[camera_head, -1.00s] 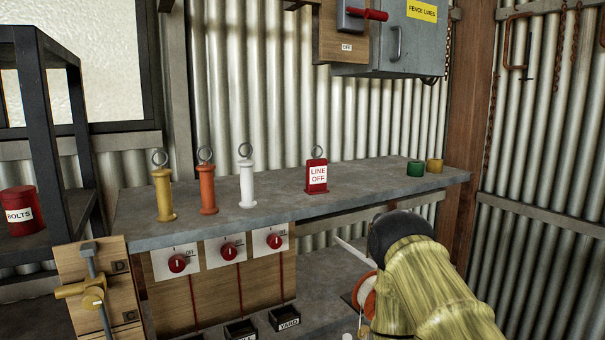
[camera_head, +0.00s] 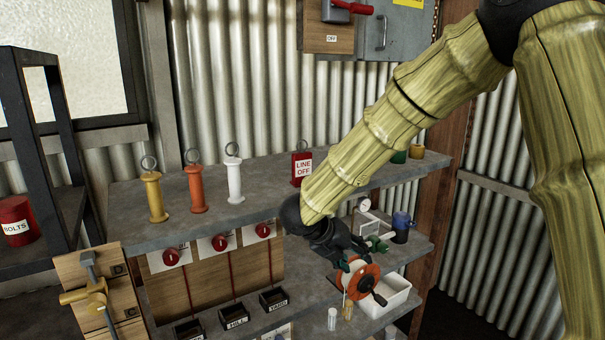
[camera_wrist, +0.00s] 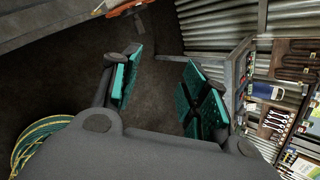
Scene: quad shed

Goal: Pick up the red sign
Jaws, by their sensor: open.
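The red sign (camera_head: 301,166), with a white "LINE OFF" label, stands upright on the upper grey shelf (camera_head: 262,194). My arm hides part of its right side and base in the head view. My gripper (camera_head: 352,259) is below and to the right of the sign, in front of the shelf and near the orange reel. In the wrist view my gripper (camera_wrist: 160,95) has its two green-padded fingers wide apart with nothing between them. The sign cannot be made out in the wrist view.
Yellow (camera_head: 153,197), orange (camera_head: 196,190) and white (camera_head: 234,180) posts stand left of the sign. Red knobs (camera_head: 221,242) sit below the shelf edge. An orange reel (camera_head: 363,282) and a white bin (camera_head: 387,294) are on the lower shelf. A dark blue mug (camera_head: 402,226) stands behind.

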